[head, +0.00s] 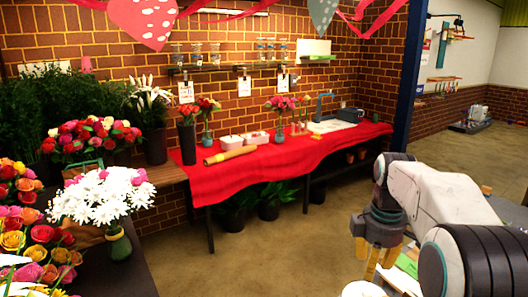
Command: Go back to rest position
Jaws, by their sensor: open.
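My arm comes in from the lower right of the head view, and my gripper (372,262) hangs down at its end with yellowish fingers. The fingers are apart, and I see nothing held between them. The gripper is in front of the open floor, to the right of the table with the red cloth. The lower part of the fingers is close to pale and green items at the bottom edge, and I cannot tell whether they touch.
A long table with a red cloth (236,178) runs along the brick wall, bearing vases and boxes. White flowers in a green vase (119,245) stand at left among many bouquets. A blue post (408,85) stands behind my arm. The middle floor (265,262) is clear.

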